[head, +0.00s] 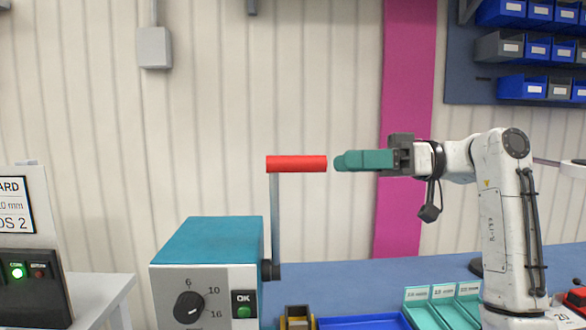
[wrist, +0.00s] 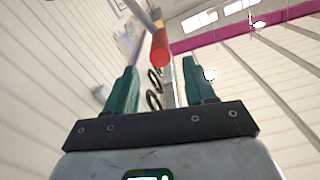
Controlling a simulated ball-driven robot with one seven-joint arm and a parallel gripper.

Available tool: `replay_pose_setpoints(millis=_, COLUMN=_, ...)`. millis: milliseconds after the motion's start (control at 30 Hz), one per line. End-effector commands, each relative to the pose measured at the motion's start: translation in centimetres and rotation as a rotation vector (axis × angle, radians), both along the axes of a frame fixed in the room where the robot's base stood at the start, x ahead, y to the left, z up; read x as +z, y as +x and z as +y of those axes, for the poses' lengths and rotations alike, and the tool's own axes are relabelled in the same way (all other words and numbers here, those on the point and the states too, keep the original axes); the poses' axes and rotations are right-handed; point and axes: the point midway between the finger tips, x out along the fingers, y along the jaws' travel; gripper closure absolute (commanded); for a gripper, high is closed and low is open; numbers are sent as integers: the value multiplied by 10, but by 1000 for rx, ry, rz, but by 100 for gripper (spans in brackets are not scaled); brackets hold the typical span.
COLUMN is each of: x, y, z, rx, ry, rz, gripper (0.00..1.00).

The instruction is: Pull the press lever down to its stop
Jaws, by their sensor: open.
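The press lever is a grey upright bar (head: 275,222) with a red horizontal handle (head: 296,164) at its top. It rises from the right side of a teal-topped press box (head: 212,245) with a dial. My gripper (head: 340,161) is level with the handle, just right of its free end, with a small gap in the head view. In the wrist view, the red handle (wrist: 160,47) shows beyond and between the two spread teal fingers (wrist: 160,85). The jaws are open and hold nothing.
A blue tray (head: 365,323) and teal compartments (head: 445,305) lie on the blue bench at the lower right. Blue bins (head: 525,88) hang at the upper right. The air around the handle is clear.

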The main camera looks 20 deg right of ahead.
Motion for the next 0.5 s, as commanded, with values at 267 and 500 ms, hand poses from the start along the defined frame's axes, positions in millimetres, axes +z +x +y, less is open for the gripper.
replay_pose_setpoints(millis=267, x=2, y=15, z=48, rx=4, ry=-1, rz=1, gripper=46)
replay_pose_setpoints(millis=500, x=1, y=26, z=81, rx=1, ry=-1, rz=1, gripper=46)
